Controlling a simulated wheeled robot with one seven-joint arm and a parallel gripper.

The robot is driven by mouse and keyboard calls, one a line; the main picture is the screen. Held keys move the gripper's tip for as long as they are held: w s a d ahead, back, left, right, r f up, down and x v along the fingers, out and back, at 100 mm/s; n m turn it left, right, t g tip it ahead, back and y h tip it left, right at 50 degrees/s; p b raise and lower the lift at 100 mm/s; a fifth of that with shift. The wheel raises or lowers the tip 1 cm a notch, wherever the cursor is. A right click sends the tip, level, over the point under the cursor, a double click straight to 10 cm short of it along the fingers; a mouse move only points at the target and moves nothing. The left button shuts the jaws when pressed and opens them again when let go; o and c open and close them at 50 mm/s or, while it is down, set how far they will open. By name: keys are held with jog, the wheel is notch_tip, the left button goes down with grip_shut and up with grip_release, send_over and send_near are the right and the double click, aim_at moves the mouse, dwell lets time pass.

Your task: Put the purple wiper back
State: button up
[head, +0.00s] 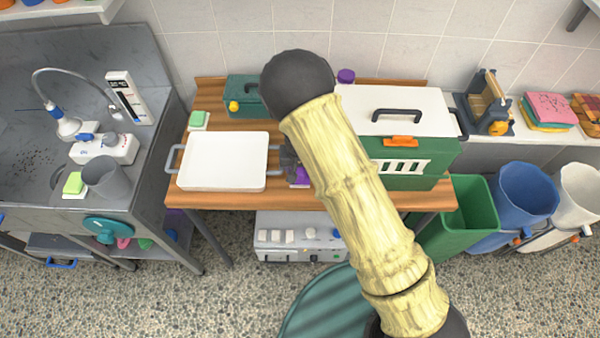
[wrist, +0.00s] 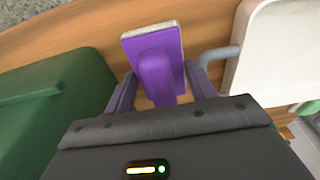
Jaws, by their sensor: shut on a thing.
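The purple wiper (wrist: 155,62) is a flat purple block with a pale edge and a raised purple grip. In the wrist view my gripper (wrist: 160,76) has its two fingers on either side of that grip, shut on it. In the head view only a small purple part of the wiper (head: 303,176) shows, between the white tray (head: 222,183) and the green kennel (head: 420,182). My arm hides most of the gripper (head: 290,160) there. The wiper is over the wooden table (head: 285,198), near its front edge; whether it touches the wood cannot be told.
The tray's grey handle (wrist: 218,58) is close beside the wiper. A green-and-white block (head: 198,120) lies at the table's back left. A green box (head: 243,95) and a purple-capped jar (head: 346,76) stand at the back. A metal sink (head: 40,160) is left, and bins (head: 525,195) stand right.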

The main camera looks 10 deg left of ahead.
jog(key=shift+f, duration=0.35)
jog(key=shift+f+p, duration=0.35)
jog(key=shift+f, duration=1.5)
jog(key=o, duration=0.9)
jog(key=shift+w+r, duration=0.1)
jog(key=shift+r, duration=0.35)
jog(key=r+b, duration=0.1)
jog(key=r, duration=0.2)
jog(key=s+r, duration=0.1)
jog(key=r, duration=0.3)
jog(key=s+r+b, duration=0.1)
jog(key=r, duration=0.3)
jog(key=shift+d+b, duration=0.2)
jog(key=shift+b, duration=0.15)
